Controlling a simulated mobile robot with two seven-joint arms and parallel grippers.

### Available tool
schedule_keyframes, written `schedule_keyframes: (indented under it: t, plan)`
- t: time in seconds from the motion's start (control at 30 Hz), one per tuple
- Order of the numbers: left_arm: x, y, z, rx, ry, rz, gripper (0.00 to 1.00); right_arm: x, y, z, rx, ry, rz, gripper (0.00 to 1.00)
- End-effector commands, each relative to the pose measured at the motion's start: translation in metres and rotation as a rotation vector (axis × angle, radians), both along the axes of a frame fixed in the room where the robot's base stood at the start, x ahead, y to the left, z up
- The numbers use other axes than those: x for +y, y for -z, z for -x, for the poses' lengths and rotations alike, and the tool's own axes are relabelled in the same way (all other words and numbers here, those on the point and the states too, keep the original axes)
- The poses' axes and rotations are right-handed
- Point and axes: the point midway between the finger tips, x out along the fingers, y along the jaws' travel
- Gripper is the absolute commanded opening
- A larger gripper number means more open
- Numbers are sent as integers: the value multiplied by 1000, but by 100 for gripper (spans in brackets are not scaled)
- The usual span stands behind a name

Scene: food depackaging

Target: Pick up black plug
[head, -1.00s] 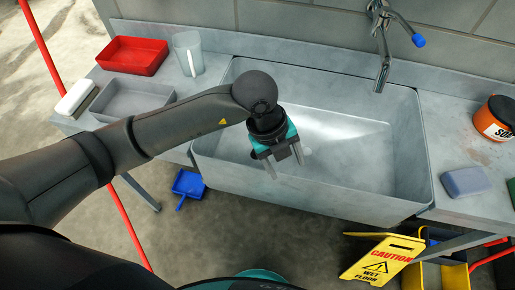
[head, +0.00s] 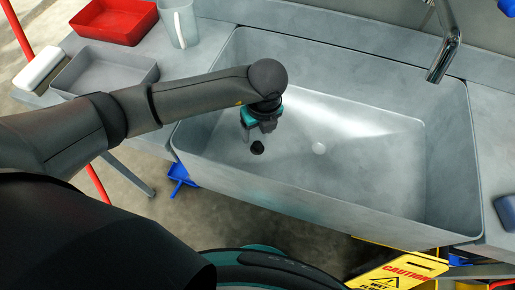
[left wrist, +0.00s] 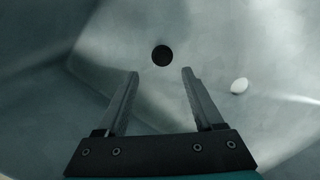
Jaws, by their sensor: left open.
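The black plug (head: 257,148) is a small dark disc lying in the grey sink (head: 385,215), left of its middle. In the left wrist view the plug (left wrist: 162,55) shows just beyond the fingertips, about midway between them. My left gripper (head: 258,134) is over the sink, pointing down, close by the plug in the head view. Its two fingers (left wrist: 160,72) are open with nothing between them. I cannot tell its exact height above the plug. My right gripper is not in view.
A pale round spot (head: 319,148), perhaps the drain, lies right of the plug. A red tray (head: 115,22), a clear jug (head: 180,22) and a grey tray (head: 105,75) stand on the left counter. The faucet (head: 443,55) hangs over the sink's back right.

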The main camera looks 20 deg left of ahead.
Motion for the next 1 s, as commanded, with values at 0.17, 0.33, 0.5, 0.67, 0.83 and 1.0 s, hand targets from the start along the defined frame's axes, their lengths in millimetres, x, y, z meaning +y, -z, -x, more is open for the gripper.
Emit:
schedule_keyframes:
  t: [0.17, 0.33, 0.5, 0.67, 0.83, 1.0]
  plan:
    - [3, 31, -3, 1, 1, -1, 69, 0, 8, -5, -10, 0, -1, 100]
    - [4, 40, -4, 0, 1, 0, 69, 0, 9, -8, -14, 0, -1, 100]
    - [4, 62, -7, 1, 1, -2, 69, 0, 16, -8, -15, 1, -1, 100]
    - [5, 84, -10, 1, 0, -1, 69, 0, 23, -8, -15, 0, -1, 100]
    - [6, 90, -11, -1, 1, 1, 69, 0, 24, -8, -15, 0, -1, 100]
    - [6, 90, -11, 0, 2, 1, 68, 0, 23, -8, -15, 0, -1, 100]
